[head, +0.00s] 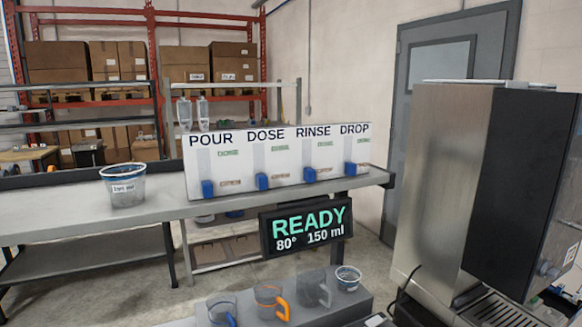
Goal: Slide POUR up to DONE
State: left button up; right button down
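A white panel (290,190) stands on the far bench and carries the headings POUR, DOSE, RINSE and DROP. Under POUR, a blue slider knob (207,188) sits at the bottom of its grey vertical track (204,160). A small green label that reads like DONE (228,153) is beside the upper part of this track, and a small orange-brown label (230,183) is beside the knob. The blue knobs of DOSE (262,181), RINSE (310,174) and DROP (350,169) are also low. Neither of my grippers is in view.
A clear labelled bucket (124,188) stands on the bench (60,213) left of the panel. A READY display (306,227) hangs at the front edge. Nearer are several cups on a grey block (345,306); a large steel machine (440,180) fills the right.

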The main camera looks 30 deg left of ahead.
aim_at(206, 186)
jog(key=u, duration=1.4)
